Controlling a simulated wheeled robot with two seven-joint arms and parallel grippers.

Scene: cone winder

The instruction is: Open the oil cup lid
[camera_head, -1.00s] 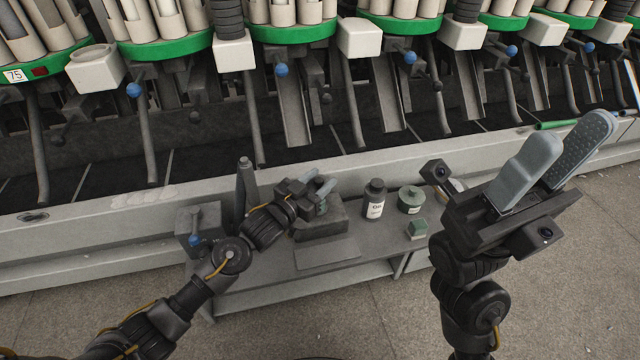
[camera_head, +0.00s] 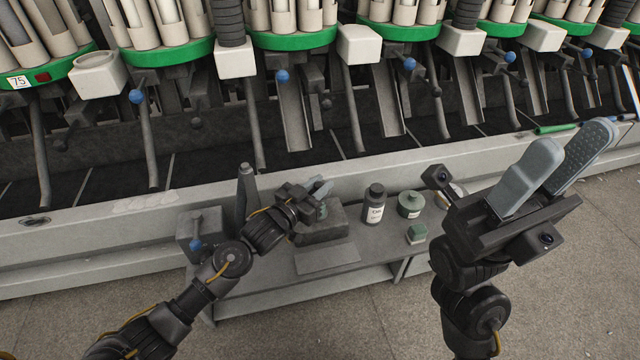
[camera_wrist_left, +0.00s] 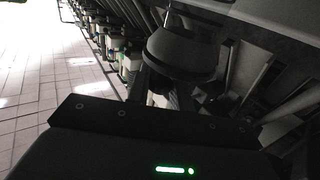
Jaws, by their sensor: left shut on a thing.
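The oil cup (camera_head: 322,210) is a small green part on a dark block on the low bench. Its top is partly hidden by my left gripper (camera_head: 321,187), which comes from the left. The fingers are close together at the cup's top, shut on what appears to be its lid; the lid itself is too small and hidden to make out. In the left wrist view a dark rounded thing (camera_wrist_left: 183,52) shows beyond the gripper body; I cannot tell what it is. My right gripper (camera_head: 572,146) is open and empty, raised at the right.
A dark upright cone (camera_head: 246,192) stands left, close to my left arm. The winding machine (camera_head: 300,180) runs behind.

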